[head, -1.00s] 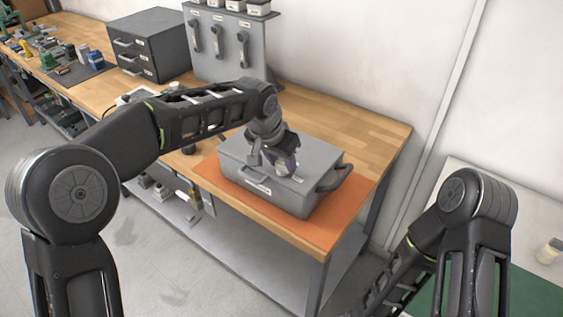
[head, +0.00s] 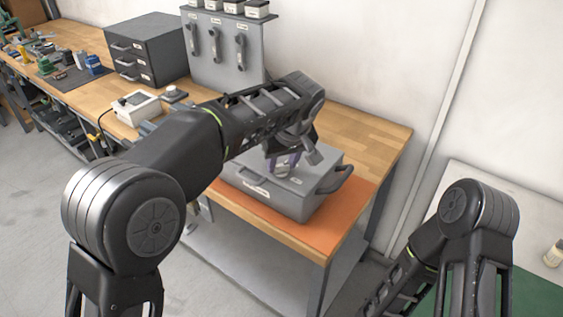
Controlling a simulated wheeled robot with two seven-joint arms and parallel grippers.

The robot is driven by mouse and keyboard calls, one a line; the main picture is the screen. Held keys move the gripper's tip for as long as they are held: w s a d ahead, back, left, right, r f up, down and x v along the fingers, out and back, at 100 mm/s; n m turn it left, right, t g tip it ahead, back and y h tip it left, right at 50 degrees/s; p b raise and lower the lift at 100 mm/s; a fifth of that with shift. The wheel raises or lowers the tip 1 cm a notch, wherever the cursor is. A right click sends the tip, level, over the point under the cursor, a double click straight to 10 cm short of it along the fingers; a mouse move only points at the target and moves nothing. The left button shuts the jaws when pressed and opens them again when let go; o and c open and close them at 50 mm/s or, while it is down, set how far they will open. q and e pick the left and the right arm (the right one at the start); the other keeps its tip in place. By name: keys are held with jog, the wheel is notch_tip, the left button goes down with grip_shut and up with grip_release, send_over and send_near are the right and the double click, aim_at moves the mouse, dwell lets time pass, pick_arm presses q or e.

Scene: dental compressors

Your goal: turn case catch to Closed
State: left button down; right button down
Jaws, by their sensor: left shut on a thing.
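The grey case (head: 285,203) lies on an orange mat (head: 340,222) at the near right end of the wooden bench. It has a label on its front and a dark handle (head: 337,180) on its right side. My left gripper (head: 287,168) is over the case lid, pointing down, and is shut on the case catch. The catch itself is hidden by the gripper, so I cannot read its position. My right arm is at the lower right, and its gripper is outside the view.
A grey drawer cabinet (head: 148,48) and a grey panel with handles (head: 216,50) stand at the back of the bench (head: 372,140). A white device (head: 136,106) lies left of my left arm. Bench to the right of the case is bare.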

pick_arm(q)
jog(key=n+p, duration=0.1)
jog(key=n+y, duration=0.1)
jog(key=n, duration=0.1)
jog(key=shift+d+r+n+g+p, duration=0.15)
jog(key=shift+n+g+p, duration=0.15)
jog(key=shift+g+p, duration=0.1)
jog(key=shift+w+n+g+y+p, duration=0.1)
jog(key=shift+n+g+y+p, duration=0.45)
jog(key=shift+n+p, duration=0.9)
jog(key=shift+n+b, duration=0.35)
jog(key=c, duration=0.9)
grip_release()
jog(key=shift+d, duration=0.1)
